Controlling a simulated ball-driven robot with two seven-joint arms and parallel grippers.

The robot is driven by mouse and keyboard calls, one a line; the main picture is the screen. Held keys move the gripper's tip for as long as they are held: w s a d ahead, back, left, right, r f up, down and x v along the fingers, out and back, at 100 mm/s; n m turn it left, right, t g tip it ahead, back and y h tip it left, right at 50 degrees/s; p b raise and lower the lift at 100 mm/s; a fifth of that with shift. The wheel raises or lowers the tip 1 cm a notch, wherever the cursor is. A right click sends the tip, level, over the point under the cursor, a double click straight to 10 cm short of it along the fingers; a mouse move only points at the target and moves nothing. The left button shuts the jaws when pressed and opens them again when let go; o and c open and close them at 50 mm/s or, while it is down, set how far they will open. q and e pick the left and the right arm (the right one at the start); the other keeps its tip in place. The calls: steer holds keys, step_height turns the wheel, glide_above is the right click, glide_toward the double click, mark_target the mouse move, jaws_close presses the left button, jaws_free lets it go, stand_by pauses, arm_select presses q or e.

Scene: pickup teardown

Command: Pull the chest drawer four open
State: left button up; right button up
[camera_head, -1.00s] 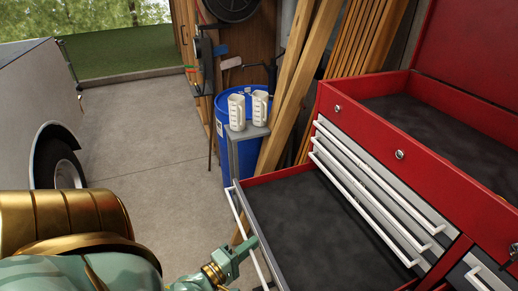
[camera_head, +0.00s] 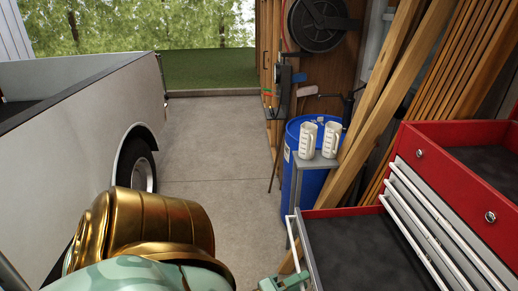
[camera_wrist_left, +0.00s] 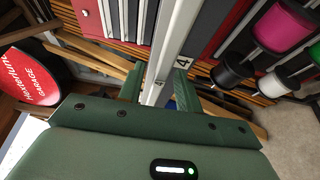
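The red tool chest (camera_head: 455,150) stands at the right in the head view. One deep lower drawer (camera_head: 350,255) is pulled well out, showing its dark empty bottom. Its pale bar handle (camera_head: 294,240) runs along its front. My left gripper (camera_head: 285,283) is at this handle, partly cut off by the bottom edge. In the left wrist view, the green fingers (camera_wrist_left: 158,88) stand apart on either side of the drawer's pale front edge (camera_wrist_left: 172,55), which carries a small "4". Whether they touch it is unclear. My right gripper is out of view.
A blue barrel (camera_head: 310,185) and a small stand with two white jugs (camera_head: 318,140) are beyond the drawer. Timber planks (camera_head: 385,95) lean behind. A pickup (camera_head: 85,130) stands left, with clear concrete floor (camera_head: 215,150) between.

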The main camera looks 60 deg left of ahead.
arm_select(q)
steer(key=s+b, duration=0.1)
steer(key=s, duration=1.4)
steer(key=shift+s+b, duration=0.2)
steer(key=shift+b, duration=0.1)
steer(key=s+f+m+g+b, duration=0.2)
steer(key=s+f+m+g, duration=0.4)
steer(key=f, duration=0.7)
steer(key=s+f+m+g+b, duration=0.2)
steer(key=s+f+m+g, duration=0.2)
steer(key=s+f+m, duration=0.6)
steer(key=s+f+m+g+b, duration=0.2)
steer(key=s+f+m+g, duration=0.3)
steer(key=f, duration=1)
steer(key=d+f+m+g+b, duration=0.1)
steer(key=d+f+g+b, duration=0.25)
steer(key=d+f, duration=0.35)
steer(key=w+d+f+t+b, duration=0.1)
steer(key=w+d+f+b, duration=0.1)
steer(key=w, duration=0.6)
steer(key=shift+d+f, duration=0.45)
steer(key=shift+f, duration=0.1)
